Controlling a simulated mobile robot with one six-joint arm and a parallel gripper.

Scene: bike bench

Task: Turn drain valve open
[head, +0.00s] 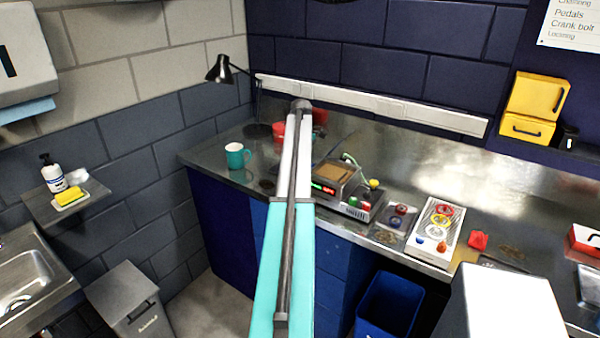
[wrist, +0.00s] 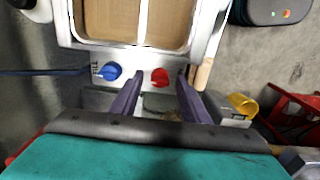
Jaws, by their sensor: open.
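In the wrist view a red knob (wrist: 159,77) and a blue knob (wrist: 112,71) sit side by side on the pale front of a metal-rimmed tray unit (wrist: 140,54). Lettering beside the blue knob seems to read FILL; no label is readable by the red one. My gripper (wrist: 160,76) is open, its two dark fingers reaching toward the unit. The red knob shows between the fingertips, the blue one outside the left finger. I cannot tell whether a finger touches the red knob. In the head view my arm hides the gripper.
A wooden peg (wrist: 203,75) stands just right of the right finger. A yellow piece (wrist: 243,104) and a red frame (wrist: 292,122) lie farther right.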

